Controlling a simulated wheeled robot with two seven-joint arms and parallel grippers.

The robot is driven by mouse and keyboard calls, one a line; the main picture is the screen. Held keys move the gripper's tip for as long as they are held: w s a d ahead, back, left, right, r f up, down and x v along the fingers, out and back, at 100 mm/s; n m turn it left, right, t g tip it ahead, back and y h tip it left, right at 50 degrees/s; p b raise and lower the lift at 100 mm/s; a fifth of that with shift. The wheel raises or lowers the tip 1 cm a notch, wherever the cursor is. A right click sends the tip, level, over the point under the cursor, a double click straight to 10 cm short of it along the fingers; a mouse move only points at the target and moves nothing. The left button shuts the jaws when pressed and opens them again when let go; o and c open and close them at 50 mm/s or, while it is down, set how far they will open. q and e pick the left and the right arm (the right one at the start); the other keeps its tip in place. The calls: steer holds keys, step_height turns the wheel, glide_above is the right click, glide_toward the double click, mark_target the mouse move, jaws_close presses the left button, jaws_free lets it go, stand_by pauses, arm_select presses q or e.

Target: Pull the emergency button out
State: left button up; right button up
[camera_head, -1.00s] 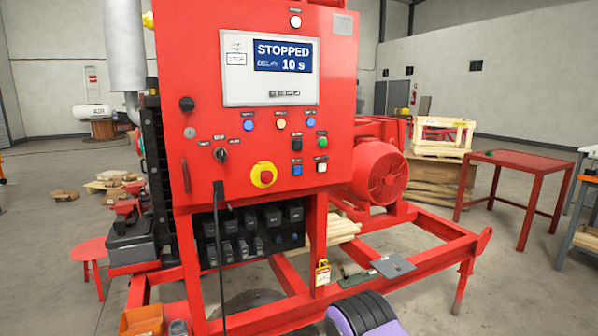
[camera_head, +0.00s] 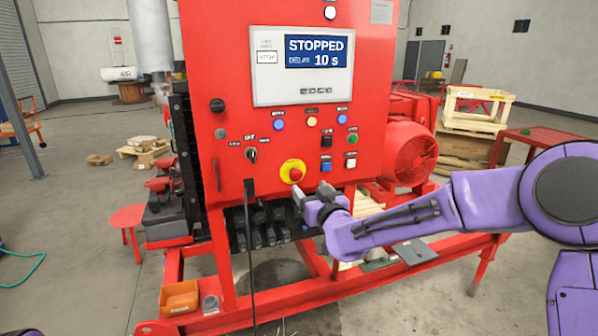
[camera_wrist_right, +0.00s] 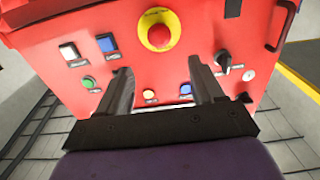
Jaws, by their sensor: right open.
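The emergency button (camera_head: 294,173) is a red knob on a yellow round collar, low on the front of the red control panel (camera_head: 230,205). In the right wrist view the button (camera_wrist_right: 159,37) sits at the top centre, beyond the fingertips. My right gripper (camera_head: 305,195) is just below and to the right of the button in the head view, apart from it as far as I can tell. In the right wrist view my right gripper (camera_wrist_right: 160,80) shows two spread fingers with nothing between them. My left gripper is not in view.
The panel screen (camera_head: 303,65) reads STOPPED, delay 10 s. A black selector switch (camera_head: 251,155), a blue button (camera_head: 326,165) and a green button (camera_head: 352,138) lie near the emergency button. A black cable (camera_head: 250,250) hangs below the panel. A red motor (camera_head: 410,152) stands to the right.

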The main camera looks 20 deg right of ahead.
mark_target(297, 176)
steer(key=w+p, duration=0.1)
steer(key=w, duration=0.3)
steer(key=w+p, duration=0.2)
steer(key=w, duration=0.3)
steer(key=shift+w+a+f, duration=0.15)
steer(key=shift+w+f, duration=0.05)
steer(key=shift+w, duration=0.1)
jaws_close()
steer(key=shift+s+a+f, duration=0.1)
steer(key=shift+f, duration=0.1)
steer(key=shift+s+f+b, duration=0.1)
steer(key=shift+s+b, duration=0.2)
steer(key=shift+b, duration=0.05)
steer(key=shift+s, duration=0.3)
steer(key=shift+c, duration=1.4)
jaws_free()
steer(key=shift+o, duration=1.4)
steer(key=shift+r, duration=0.2)
